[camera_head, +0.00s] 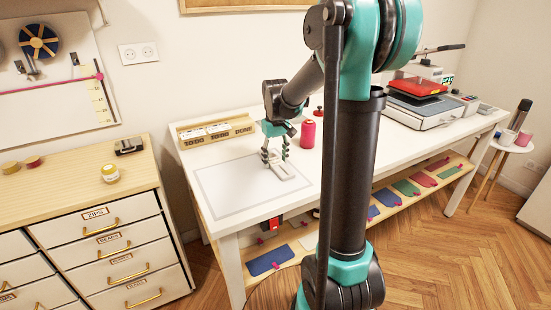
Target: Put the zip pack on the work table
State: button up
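The white work table (240,221) stands along the wall, with a thin grey rectangle outlined on its left part. A small flat pale item with a grey outline (290,172), which may be the zip pack, lies at or just above the right side of that rectangle. My gripper (275,159) points down at its far end. The two dark fingers stand apart, one on each side of that end. Whether they press on it is too small to tell.
A heat press (425,100) fills the table's right end. A drawer cabinet (100,223) stands left. The outlined rectangle's left part is clear. My arm hides the table's middle.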

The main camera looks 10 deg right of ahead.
aim_at(275, 162)
jog(key=shift+o, duration=0.7)
notch_tip(275, 162, up, 12)
jog(key=shift+r, duration=0.15)
jog(key=shift+a, duration=0.1)
